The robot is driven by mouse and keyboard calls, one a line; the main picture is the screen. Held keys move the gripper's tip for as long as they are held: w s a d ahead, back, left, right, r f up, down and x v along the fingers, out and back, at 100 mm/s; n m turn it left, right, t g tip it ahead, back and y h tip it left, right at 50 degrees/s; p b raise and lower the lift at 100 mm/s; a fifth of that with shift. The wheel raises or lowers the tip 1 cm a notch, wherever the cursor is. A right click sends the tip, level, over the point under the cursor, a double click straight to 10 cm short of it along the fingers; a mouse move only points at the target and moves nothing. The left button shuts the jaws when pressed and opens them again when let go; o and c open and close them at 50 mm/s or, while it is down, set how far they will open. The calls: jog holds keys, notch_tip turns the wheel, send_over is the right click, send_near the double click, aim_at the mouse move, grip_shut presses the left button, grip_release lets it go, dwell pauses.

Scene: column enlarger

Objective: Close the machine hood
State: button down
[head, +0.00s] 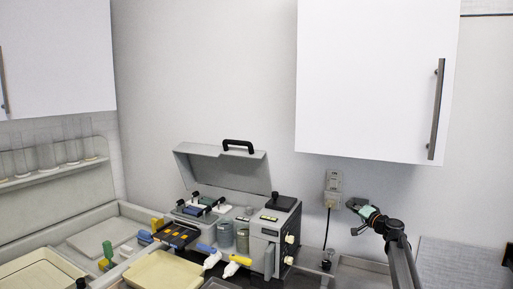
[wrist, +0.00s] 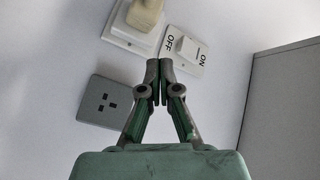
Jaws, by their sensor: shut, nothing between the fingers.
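The machine (head: 284,217) is a light grey unit on the counter in the middle of the head view. Its grey hood (head: 222,168) stands raised, tilted back toward the wall, with a black handle (head: 238,146) on its upper edge. My gripper (head: 354,217) is in the air to the right of the machine, near the wall, apart from the hood. In the wrist view my gripper (wrist: 159,68) is shut and empty, its fingertips together in front of the wall sockets. The machine and hood are out of the wrist view.
A wall switch and plug (head: 333,188) are by my gripper; a grey socket (wrist: 104,102) and an ON/OFF switch (wrist: 186,48) show close up. A white cabinet (head: 375,80) hangs above. Trays (head: 165,272) and bottles (head: 236,265) crowd the counter in front of the machine.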

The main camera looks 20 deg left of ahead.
jog(key=s+a+r+n+y, duration=0.2)
jog(key=a+r+y, duration=0.1)
jog(key=a+r, duration=1)
notch_tip(320, 180, up, 16)
jog(key=n+g+y+p, duration=0.1)
jog(key=n+y+p, duration=0.15)
jog(key=p, duration=0.25)
send_over(256, 154)
jog(key=w+d, duration=0.1)
jog(key=w, duration=0.2)
jog(key=shift+f+m+y, duration=0.1)
jog(key=shift+m+y, duration=0.15)
jog(key=shift+m, duration=0.2)
jog(key=shift+s+a+f+p, duration=0.2)
jog(key=shift+s+f+p, duration=0.15)
jog(key=shift+s+f, duration=0.3)
jog(key=shift+s+a+f+p, duration=0.2)
jog(key=shift+s+f+p, duration=0.15)
jog(key=shift+s+f, duration=0.2)
jog(key=shift+s+a+f, duration=0.15)
jog(key=shift+s+f, duration=0.1)
jog(key=shift+f, duration=0.1)
jog(key=shift+f, duration=0.1)
